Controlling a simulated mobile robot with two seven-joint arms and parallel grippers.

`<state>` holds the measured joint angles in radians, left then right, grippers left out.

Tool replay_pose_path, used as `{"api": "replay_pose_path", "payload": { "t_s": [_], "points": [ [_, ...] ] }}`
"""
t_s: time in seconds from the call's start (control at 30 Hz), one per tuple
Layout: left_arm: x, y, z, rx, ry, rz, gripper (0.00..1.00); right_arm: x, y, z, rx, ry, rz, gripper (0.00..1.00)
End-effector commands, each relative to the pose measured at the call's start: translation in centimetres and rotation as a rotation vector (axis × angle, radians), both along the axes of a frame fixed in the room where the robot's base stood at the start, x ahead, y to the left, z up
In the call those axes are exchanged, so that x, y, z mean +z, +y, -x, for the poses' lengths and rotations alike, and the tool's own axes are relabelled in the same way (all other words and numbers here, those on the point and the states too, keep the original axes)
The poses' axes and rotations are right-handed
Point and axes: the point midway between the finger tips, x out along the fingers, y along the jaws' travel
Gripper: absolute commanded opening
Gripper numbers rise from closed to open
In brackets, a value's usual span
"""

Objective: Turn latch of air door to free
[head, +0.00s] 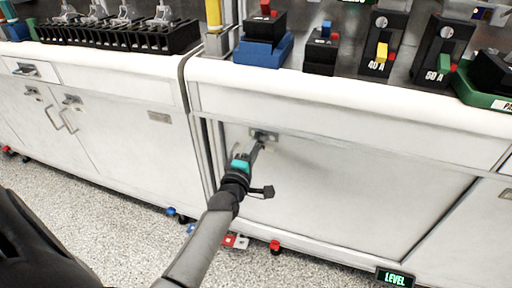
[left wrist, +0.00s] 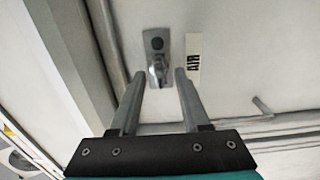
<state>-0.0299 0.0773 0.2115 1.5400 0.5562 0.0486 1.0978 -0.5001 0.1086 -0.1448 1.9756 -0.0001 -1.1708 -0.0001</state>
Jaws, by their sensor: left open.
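The air door (head: 345,190) is a wide white panel in the front of the right-hand bench, and it looks shut. Its latch (head: 265,135) is a small metal plate with a turning knob near the door's upper left corner. The latch also shows in the left wrist view (left wrist: 157,45), beside a label (left wrist: 194,60) that seems to read AIR. My left gripper (head: 259,147) is open in front of the latch. In the left wrist view its fingers (left wrist: 160,74) stand either side of the knob's lower end; whether they touch it I cannot tell. My right gripper is out of view.
Breaker blocks stand along the bench top (head: 350,90) above the door. Another white cabinet (head: 110,125) stands to the left. Small red and blue items (head: 235,241) lie on the floor below. A LEVEL sign (head: 395,278) glows at the lower right.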

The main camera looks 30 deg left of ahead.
Motion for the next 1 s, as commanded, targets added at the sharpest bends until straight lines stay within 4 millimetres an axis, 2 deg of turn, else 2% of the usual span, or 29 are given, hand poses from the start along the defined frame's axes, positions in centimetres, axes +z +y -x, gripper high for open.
{"api": "replay_pose_path", "payload": {
  "t_s": [0.13, 0.47, 0.87, 1.0],
  "points": [
    [0.00, 0.20, -0.69, 0.000, 0.000, 0.000, 0.46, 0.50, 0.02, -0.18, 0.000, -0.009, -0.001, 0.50],
    [0.05, 0.22, -0.83, 0.000, 0.000, -0.001, 0.45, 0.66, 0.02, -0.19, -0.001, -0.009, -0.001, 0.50],
    [0.05, 0.21, -0.81, 0.000, 0.000, -0.001, 0.00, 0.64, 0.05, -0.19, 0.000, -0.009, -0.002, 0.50],
    [0.05, 0.19, -0.81, 0.000, 0.000, -0.001, 0.00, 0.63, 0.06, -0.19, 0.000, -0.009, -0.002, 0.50]
  ]
}}
